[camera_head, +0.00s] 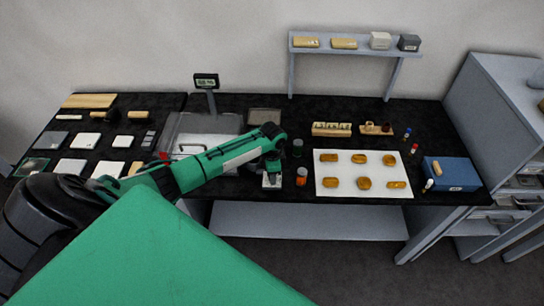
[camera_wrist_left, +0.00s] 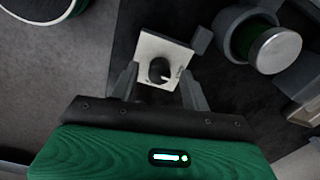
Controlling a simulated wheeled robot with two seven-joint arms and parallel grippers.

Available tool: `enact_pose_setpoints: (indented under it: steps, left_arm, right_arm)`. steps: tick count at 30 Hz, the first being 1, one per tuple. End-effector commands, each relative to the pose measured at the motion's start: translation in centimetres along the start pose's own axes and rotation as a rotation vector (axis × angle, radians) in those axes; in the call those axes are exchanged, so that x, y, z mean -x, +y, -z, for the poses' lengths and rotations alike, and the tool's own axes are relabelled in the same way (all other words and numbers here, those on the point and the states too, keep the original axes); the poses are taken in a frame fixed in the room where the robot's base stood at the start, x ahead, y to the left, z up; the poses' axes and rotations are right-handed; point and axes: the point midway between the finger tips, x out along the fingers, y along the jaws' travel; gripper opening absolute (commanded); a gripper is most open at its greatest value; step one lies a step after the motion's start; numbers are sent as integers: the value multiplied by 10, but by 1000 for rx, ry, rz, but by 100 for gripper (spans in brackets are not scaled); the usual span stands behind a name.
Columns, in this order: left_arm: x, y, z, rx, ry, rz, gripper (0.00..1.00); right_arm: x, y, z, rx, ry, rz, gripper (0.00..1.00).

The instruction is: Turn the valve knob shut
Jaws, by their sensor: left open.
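The valve knob (camera_wrist_left: 160,70) is a dark round knob with a light mark, on a white square plate (camera_wrist_left: 148,48). In the left wrist view it lies between and just beyond the fingertips of my left gripper (camera_wrist_left: 158,82). The fingers are apart, one on each side of the plate, with nothing held; I cannot tell whether they touch it. In the head view my left gripper (camera_head: 272,170) points down over the white plate (camera_head: 271,183) near the table's front edge, and hides the knob. My right gripper is not in view.
A green jar with a pale lid (camera_wrist_left: 275,50) stands close to the right of the plate in the wrist view. In the head view an orange-and-black jar (camera_head: 302,176) and a white sheet with amber pieces (camera_head: 340,172) lie to the right.

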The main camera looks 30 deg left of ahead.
Motion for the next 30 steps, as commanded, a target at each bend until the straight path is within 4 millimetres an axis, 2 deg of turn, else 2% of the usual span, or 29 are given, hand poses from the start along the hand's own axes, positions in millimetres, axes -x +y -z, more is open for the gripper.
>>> enact_pose_setpoints:
  steps: [5,12,18,24,30]
  left_arm:
    - [29,-2,0,-1,4,5,47]
    - [84,-2,0,0,3,6,47]
    - [116,-1,0,1,3,4,47]
    - [128,0,0,1,1,1,47]
    - [129,0,0,1,1,1,47]
  right_arm:
    - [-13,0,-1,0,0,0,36]
    - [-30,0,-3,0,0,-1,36]
    - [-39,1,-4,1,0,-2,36]
    - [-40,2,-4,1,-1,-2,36]
    - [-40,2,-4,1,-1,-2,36]
